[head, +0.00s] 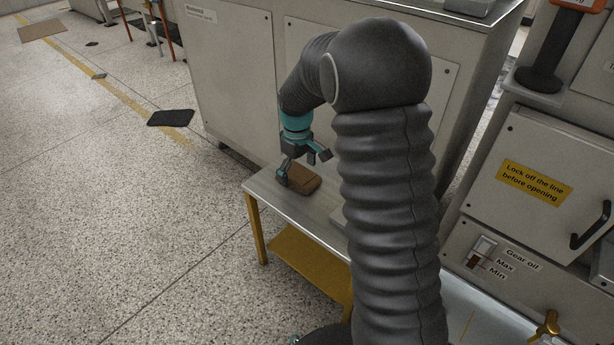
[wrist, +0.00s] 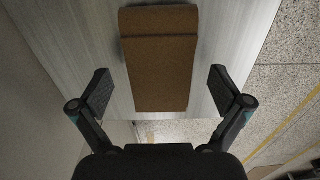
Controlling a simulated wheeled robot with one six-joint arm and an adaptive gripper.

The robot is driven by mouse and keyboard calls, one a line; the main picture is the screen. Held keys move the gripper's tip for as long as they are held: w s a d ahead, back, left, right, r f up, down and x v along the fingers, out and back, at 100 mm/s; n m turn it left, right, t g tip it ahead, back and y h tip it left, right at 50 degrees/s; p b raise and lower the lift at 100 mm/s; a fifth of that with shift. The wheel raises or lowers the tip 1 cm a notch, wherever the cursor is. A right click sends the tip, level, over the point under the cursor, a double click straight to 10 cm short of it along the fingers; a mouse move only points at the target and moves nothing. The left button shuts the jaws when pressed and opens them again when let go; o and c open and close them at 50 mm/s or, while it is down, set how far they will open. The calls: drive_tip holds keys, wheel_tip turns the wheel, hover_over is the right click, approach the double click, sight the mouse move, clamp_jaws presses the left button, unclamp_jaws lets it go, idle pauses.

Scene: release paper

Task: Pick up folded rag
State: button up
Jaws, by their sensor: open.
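The folded rag (head: 303,178) is a brown, flat, block-like piece lying on the metal bench top near its far left end. In the wrist view the rag (wrist: 160,72) lies lengthwise, with a fold line across its upper part. My gripper (head: 305,170) is over the rag, fingers pointing down. In the wrist view my gripper (wrist: 160,92) is open, with one finger on each side of the rag and a gap to it on both sides. Nothing is held. The exact height above the rag is hard to tell.
The narrow bench (head: 262,183) has yellow legs and a low yellow shelf. A grey cabinet (head: 232,75) stands close behind it. A machine panel with a yellow warning label (head: 535,182) is at right. Open speckled floor lies at left, with a dark mat (head: 170,118).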

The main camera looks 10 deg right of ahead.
sight(301, 173)
drive_tip(key=c, duration=1.3)
drive_tip(key=shift+r, duration=0.6)
drive_tip(key=r, duration=0.3)
drive_tip(key=shift+s+d+r+p, duration=0.15)
drive_tip(key=shift+d+r+p, duration=0.1)
drive_tip(key=shift+d+p, duration=0.15)
drive_tip(key=s+d+r, duration=0.1)
drive_tip(key=d+r, duration=0.1)
drive_tip(key=d, duration=0.1)
drive_tip(key=s+d+r, duration=0.2)
drive_tip(key=d, duration=0.1)
drive_tip(key=s+d+r, duration=0.2)
drive_tip(key=d, duration=0.1)
drive_tip(key=shift+s+d+r+p, duration=0.1)
drive_tip(key=shift+s+d+p, duration=0.05)
drive_tip(key=shift+d+p, duration=0.15)
drive_tip(key=shift+a, duration=0.1)
